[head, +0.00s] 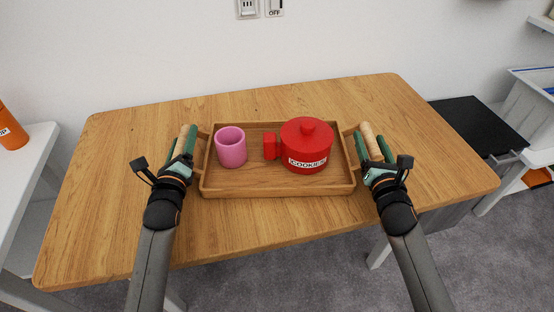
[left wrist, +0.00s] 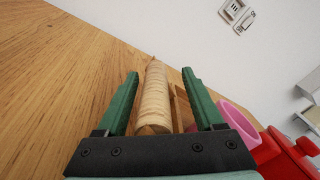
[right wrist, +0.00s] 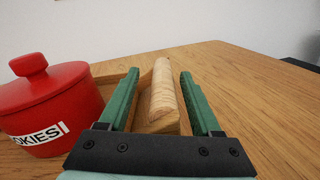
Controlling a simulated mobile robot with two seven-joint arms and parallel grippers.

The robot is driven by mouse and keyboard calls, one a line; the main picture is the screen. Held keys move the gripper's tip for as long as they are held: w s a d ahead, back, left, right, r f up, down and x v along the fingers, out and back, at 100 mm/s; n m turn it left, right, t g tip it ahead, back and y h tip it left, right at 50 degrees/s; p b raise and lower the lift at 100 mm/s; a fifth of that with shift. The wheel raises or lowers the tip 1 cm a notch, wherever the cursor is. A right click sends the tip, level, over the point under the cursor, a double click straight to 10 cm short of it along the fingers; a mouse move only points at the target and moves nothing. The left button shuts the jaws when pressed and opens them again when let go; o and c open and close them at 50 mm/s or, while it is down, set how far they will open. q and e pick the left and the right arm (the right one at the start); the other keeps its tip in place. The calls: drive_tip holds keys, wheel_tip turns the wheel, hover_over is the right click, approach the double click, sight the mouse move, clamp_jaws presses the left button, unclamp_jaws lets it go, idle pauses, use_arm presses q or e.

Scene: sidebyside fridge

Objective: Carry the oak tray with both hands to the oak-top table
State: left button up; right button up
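The oak tray (head: 278,191) sits level on the oak-top table (head: 290,232). It carries a pink cup (head: 231,149) at its left and a red lidded pot marked COOKIES (head: 306,150) at its right. My left gripper (head: 185,140) is open around the tray's left handle; the round wooden handle (left wrist: 154,100) lies between its green fingers with gaps on both sides. My right gripper (head: 376,143) is open around the right handle (right wrist: 163,92), also with gaps beside the fingers. The handles' undersides are hidden.
The table top is clear around the tray. A white surface with an orange container (head: 10,128) stands at the left. A black-topped unit (head: 470,128) and white shelving with bins (head: 530,105) stand at the right. A white wall with switches (head: 260,8) is behind.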

use_arm(q)
drive_tip(key=shift+a, duration=0.1)
drive_tip(key=shift+s+f, duration=0.1)
drive_tip(key=shift+s, duration=0.4)
use_arm(e)
drive_tip(key=shift+d, duration=0.1)
use_arm(q)
drive_tip(key=s, duration=1)
drive_tip(key=shift+s+d, duration=0.3)
drive_tip(key=shift+s, duration=0.1)
use_arm(e)
drive_tip(key=s, duration=1.2)
drive_tip(key=shift+d, duration=0.3)
use_arm(q)
drive_tip(key=shift+s, duration=0.1)
